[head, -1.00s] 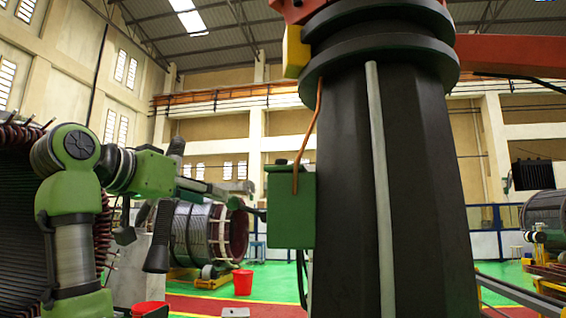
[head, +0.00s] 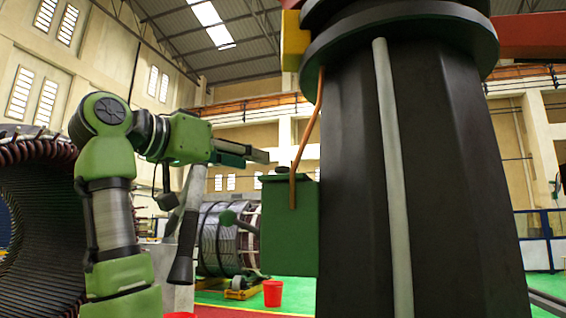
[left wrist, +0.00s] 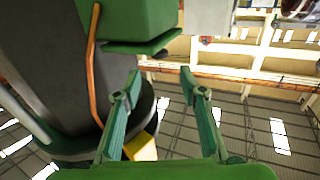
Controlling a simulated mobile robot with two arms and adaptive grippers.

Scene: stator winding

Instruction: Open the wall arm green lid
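The green box (head: 288,236) is fixed to the left side of the dark wall-arm column (head: 420,180), with an orange cable running down to it. Its green lid (head: 285,179) appears closed on top. My left gripper (head: 262,154) is up and to the left of the box, level slightly above the lid, and apart from it. In the left wrist view the two green fingers (left wrist: 160,82) are spread with nothing between them. The box (left wrist: 125,18) shows there at the top, with a green plate (left wrist: 145,44) sticking out toward the fingers. My right gripper is not in view.
A large stator (head: 35,220) with copper windings stands at the left. Another ring-shaped machine part (head: 222,240) and a red bucket (head: 272,293) are on the green floor behind.

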